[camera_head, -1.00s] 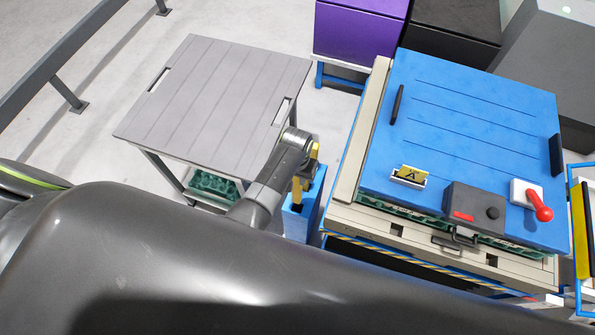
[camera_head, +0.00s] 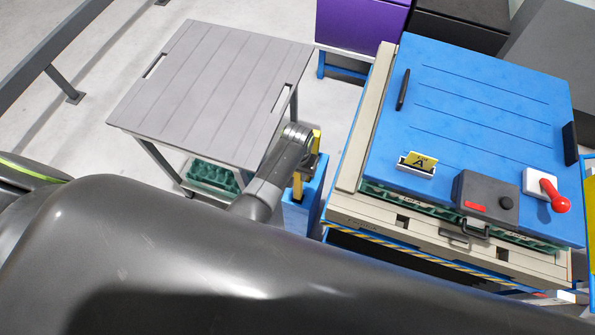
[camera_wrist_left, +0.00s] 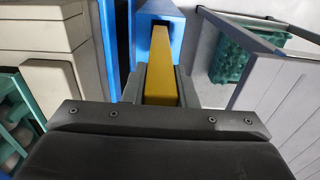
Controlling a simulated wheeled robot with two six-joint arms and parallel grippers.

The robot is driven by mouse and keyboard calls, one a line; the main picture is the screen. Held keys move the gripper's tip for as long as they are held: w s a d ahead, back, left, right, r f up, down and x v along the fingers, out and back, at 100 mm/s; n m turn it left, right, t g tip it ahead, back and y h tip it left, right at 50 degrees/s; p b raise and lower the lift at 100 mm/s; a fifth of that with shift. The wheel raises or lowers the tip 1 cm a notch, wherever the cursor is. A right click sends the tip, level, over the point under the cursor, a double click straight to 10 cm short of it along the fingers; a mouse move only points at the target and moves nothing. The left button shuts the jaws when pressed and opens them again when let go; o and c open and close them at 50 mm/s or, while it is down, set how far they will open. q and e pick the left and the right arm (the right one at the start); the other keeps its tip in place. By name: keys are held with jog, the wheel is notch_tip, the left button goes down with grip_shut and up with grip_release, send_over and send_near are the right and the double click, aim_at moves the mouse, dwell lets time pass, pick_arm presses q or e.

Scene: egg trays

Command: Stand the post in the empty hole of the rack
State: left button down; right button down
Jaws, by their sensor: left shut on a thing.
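A yellow post (camera_wrist_left: 162,70) is held between the fingers of my left gripper (camera_wrist_left: 160,88), which is shut on it. In the head view, my left gripper (camera_head: 304,165) is above the blue rack (camera_head: 300,219), and yellow shows above and below the wrist. The blue rack also shows in the wrist view (camera_wrist_left: 160,12), just beyond the far end of the post. The hole is hidden, and I cannot tell whether the post's end is above it or in it. My right gripper is not in view.
A grey slatted table (camera_head: 210,85) stands to the left, with a green egg tray (camera_head: 212,176) beneath. A machine with a blue lid (camera_head: 480,130), a black box and a red-knobbed lever (camera_head: 560,203) stands close on the right. My dark arm covers the foreground.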

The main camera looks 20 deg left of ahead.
aim_at(297, 183)
pick_arm(q)
jog(key=shift+p, duration=0.3)
jog(key=shift+f, duration=0.1)
dwell(0.7)
jog(key=shift+f+b, duration=2.85)
jog(key=shift+f, duration=0.95)
jog(key=c, duration=1.1)
grip_release()
